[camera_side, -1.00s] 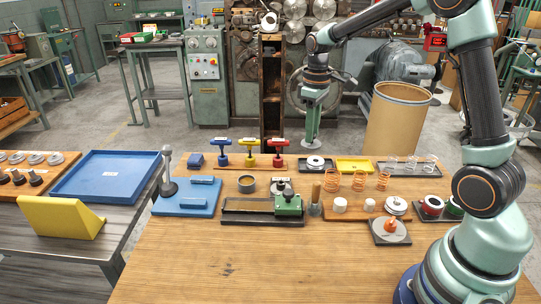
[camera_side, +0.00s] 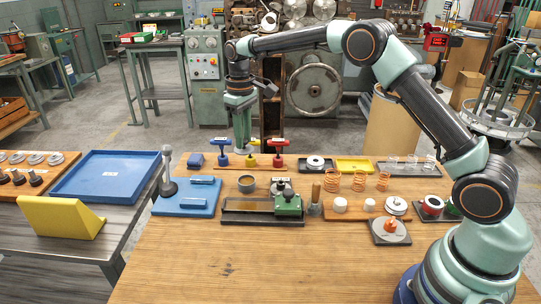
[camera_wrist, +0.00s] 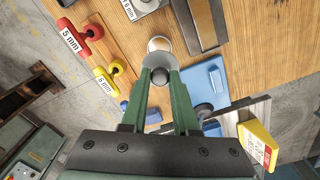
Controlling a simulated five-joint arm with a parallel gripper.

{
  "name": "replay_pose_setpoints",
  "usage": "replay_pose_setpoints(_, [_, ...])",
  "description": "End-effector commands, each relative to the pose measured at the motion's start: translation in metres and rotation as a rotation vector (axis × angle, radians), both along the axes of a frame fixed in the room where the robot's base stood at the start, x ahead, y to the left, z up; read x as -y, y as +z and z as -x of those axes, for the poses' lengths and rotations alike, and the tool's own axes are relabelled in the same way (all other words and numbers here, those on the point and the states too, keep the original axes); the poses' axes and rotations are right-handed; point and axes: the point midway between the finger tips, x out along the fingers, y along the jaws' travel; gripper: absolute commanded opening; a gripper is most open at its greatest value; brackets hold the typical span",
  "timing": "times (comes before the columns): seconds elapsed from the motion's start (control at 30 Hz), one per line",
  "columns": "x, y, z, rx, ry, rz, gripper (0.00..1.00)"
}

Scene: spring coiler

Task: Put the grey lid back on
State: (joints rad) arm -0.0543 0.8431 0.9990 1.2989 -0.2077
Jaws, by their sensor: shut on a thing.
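The grey lid (camera_wrist: 153,61), a thin disc with a dark knob, is held by its knob between the fingertips of my gripper (camera_wrist: 160,77). In the side view my gripper (camera_side: 243,148) hangs pointing down near the T-handled tools, above the back of the table. The lid is hard to make out there. A small round grey pot (camera_side: 246,184) stands open on the table, in front of and below my gripper. In the wrist view the pot (camera_wrist: 160,44) shows just beyond the lid, partly covered by it.
Blue (camera_side: 221,152), yellow (camera_side: 253,150) and red (camera_side: 279,152) T-handled tools stand close to my gripper. A blue fixture (camera_side: 187,200) lies left of the pot, and a dark tray with a green block (camera_side: 288,204) lies in front. The table's front is clear.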

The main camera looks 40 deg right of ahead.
Motion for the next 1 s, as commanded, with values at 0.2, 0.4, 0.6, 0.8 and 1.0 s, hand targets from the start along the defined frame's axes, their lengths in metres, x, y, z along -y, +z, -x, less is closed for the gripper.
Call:
replay_pose_setpoints(0.2, [0.001, -0.031, 0.001, -0.002, 0.0, 0.0, 0.0])
replay_pose_setpoints(0.4, [0.001, -0.043, 0.001, -0.001, 0.0, 0.0, 0.0])
replay_pose_setpoints(0.6, [0.001, -0.061, 0.001, -0.002, 0.0, 0.001, 0.0])
replay_pose_setpoints(0.8, [0.001, -0.079, 0.001, -0.002, 0.0, 0.001, 0.0])
replay_pose_setpoints(1.0, [0.001, -0.089, 0.001, -0.001, 0.0, 0.0, 0.0])
